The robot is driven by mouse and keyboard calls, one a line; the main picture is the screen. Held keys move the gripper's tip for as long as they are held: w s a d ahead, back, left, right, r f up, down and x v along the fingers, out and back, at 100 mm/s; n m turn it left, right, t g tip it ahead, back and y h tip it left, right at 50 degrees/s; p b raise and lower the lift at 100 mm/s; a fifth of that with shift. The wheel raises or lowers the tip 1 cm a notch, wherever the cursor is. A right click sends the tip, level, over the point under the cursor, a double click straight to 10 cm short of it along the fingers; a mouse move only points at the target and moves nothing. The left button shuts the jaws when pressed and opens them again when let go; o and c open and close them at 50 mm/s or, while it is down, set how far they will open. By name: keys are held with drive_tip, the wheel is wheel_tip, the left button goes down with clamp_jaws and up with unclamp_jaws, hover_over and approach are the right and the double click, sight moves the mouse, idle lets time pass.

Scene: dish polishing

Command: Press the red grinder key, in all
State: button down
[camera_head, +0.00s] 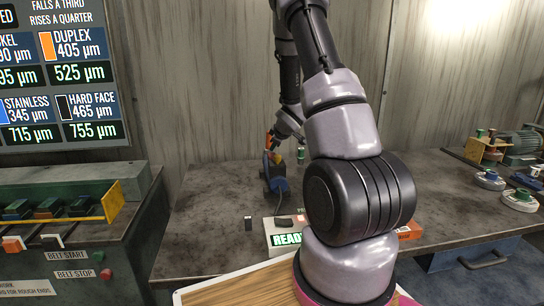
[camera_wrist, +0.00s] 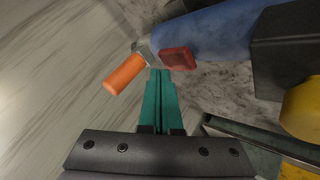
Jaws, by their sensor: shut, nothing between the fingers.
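The red grinder key (camera_wrist: 177,58) is a small red block beside the blue body (camera_wrist: 215,34) of the grinder in the wrist view. My gripper (camera_wrist: 160,73) has teal fingers shut together and empty, with the tips right by the key's lower left edge. I cannot tell whether they touch it. In the head view the blue and dark grinder (camera_head: 278,184) stands on the bench, with my gripper above it. The key cannot be made out there.
An orange handle (camera_wrist: 124,74) is left of my fingertips, and a yellow part (camera_wrist: 302,108) is at the right. On the bench (camera_head: 215,215) are a box reading READY (camera_head: 288,239) and a small dark block (camera_head: 248,223). Several round fixtures (camera_head: 519,199) stand at the right.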

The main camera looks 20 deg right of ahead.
idle(0.7)
drive_tip(key=shift+f, duration=0.4)
drive_tip(key=shift+f, duration=0.5)
idle(0.6)
drive_tip(key=shift+r, duration=0.95)
drive_tip(key=shift+r, duration=0.1)
drive_tip(key=shift+r, duration=2.4)
